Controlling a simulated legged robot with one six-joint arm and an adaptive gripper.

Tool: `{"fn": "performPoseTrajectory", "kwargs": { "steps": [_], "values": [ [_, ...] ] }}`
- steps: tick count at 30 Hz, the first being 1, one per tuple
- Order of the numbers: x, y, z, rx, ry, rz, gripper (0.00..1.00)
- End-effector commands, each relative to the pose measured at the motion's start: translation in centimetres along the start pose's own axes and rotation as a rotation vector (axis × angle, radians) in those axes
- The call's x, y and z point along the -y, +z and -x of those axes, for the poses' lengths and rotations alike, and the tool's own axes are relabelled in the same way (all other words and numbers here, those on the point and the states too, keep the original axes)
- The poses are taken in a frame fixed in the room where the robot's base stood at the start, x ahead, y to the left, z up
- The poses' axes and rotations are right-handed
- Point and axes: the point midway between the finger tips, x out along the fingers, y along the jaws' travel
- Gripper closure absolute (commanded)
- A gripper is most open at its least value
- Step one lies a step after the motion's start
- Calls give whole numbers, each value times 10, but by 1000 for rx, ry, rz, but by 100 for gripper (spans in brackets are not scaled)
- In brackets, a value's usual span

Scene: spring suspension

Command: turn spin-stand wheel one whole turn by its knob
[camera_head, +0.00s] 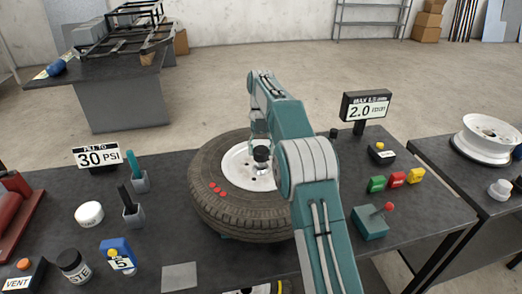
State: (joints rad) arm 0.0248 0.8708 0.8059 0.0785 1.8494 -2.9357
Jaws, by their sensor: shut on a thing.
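The spin-stand wheel (218,202) lies flat on the dark bench, a black tire around a white rim (236,172). Several red dots mark the near left part of its sidewall. My arm reaches over the wheel's right side and bends down over the rim. My gripper (261,154) is small and dark at the arm's end, above the white rim. It is shut on the wheel's knob, which is mostly hidden by the gripper. The wheel's right part is hidden behind my arm.
A "2.0" display (366,107) stands behind the wheel at right. Green, red and yellow blocks (397,179) and a teal box with a red-knobbed lever (371,222) sit right. A "30 PSI" sign (98,156), tool holders (134,214) and jars stand left.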

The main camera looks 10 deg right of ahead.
Motion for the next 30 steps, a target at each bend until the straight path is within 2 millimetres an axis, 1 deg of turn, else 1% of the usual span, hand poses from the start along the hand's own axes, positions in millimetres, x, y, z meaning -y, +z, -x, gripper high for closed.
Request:
{"fn": "performPoseTrajectory", "kwargs": {
  "steps": [1,9,10,12,25,30],
  "values": [
    [-1,2,-5,-4,-1,2,94],
    [-1,2,-5,-4,0,2,94],
    [-1,2,-5,-4,0,1,29],
    [-1,2,-5,-5,0,1,0],
    [0,0,-1,0,1,-2,0],
    [1,-1,0,0,29,-70,0]
  ]
}}
